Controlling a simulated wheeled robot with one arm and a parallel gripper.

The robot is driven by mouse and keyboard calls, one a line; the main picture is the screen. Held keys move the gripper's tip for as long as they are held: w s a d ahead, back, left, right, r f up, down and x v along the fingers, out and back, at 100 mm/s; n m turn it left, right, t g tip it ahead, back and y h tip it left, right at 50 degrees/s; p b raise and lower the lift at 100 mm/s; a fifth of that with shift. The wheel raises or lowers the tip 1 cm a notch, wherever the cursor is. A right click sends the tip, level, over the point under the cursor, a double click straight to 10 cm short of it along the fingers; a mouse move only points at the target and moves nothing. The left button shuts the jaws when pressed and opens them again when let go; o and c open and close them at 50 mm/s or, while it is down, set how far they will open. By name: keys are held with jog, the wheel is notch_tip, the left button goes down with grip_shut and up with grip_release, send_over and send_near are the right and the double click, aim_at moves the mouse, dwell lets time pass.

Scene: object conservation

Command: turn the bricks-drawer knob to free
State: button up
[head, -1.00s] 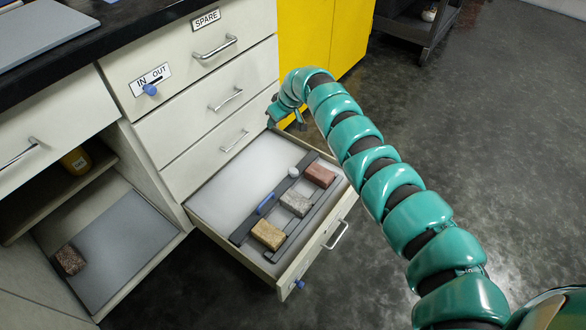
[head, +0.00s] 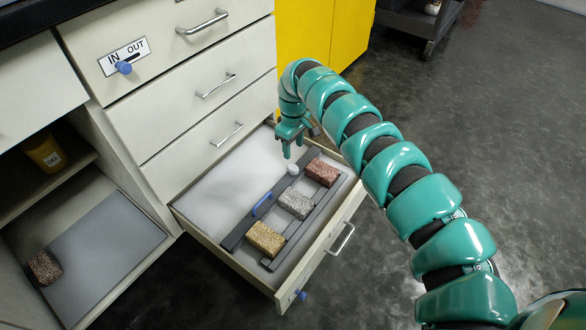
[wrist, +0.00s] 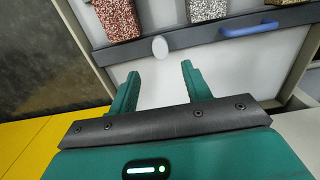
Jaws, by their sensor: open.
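The open drawer (head: 210,193) holds a dark rack with three bricks: red (head: 322,172), grey speckled (head: 295,203) and tan (head: 265,239). A round white knob (head: 293,168) sits on the rack near the red brick; it also shows in the wrist view (wrist: 160,47). A blue knob (head: 302,296) is on the drawer's front. No label marks either as locked or free. My gripper (head: 295,150) is open, its fingers pointing down above the drawer beside the white knob. In the wrist view its fingertips (wrist: 160,70) are apart with the white knob just beyond them, untouched as far as I can tell.
A blue handle (head: 262,205) lies along the rack. Another blue knob (head: 124,68) sits at an IN/OUT slot on an upper drawer. A yellow cabinet (head: 306,50) stands behind my arm. An open cupboard at left holds a brick (head: 45,268). The floor at right is clear.

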aim_at(293, 167)
notch_tip(293, 167, down, 9)
jog(key=b, duration=0.4)
jog(key=c, duration=1)
